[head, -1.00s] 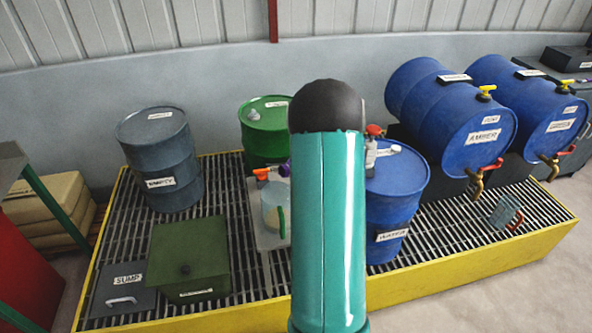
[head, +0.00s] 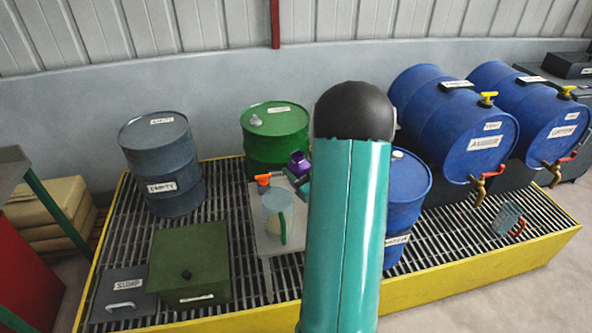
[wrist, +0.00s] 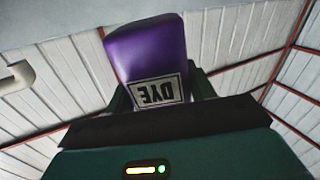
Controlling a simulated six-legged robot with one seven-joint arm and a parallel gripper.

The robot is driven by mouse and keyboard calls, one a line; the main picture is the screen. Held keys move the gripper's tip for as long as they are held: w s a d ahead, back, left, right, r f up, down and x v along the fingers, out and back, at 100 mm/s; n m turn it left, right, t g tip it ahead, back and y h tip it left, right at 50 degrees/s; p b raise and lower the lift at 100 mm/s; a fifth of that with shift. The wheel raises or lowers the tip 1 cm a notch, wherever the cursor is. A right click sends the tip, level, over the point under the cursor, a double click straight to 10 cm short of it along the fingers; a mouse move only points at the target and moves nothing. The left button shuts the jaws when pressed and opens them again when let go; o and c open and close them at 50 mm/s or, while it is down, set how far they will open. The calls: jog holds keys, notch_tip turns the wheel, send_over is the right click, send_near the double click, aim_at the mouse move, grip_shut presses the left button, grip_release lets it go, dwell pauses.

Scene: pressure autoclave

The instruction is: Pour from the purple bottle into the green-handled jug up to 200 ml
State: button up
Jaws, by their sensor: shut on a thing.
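The purple bottle (head: 297,163) is in my gripper (head: 304,181), above and just right of the jug in the head view. In the wrist view the purple bottle (wrist: 147,55) shows its DYE label upside down between the dark green fingers, with the roof behind it. The clear jug (head: 276,206) stands on a small grey stand, its green handle (head: 283,230) towards the front. No stream is visible between bottle and jug. The jug's scale and level are too small to read. My arm covers the area right of the jug.
An orange-topped item (head: 263,180) is close behind the jug. The green drum (head: 275,145) stands behind the stand (head: 256,230), the blue drum (head: 408,195) to the right, and the grey EMPTY drum (head: 160,165) to the left. A green box (head: 190,262) sits front left on the grating.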

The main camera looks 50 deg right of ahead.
jog(key=shift+d+f+m, duration=0.1)
jog(key=shift+d+m, duration=0.15)
jog(key=shift+m, duration=0.15)
jog(key=shift+r, duration=1.55)
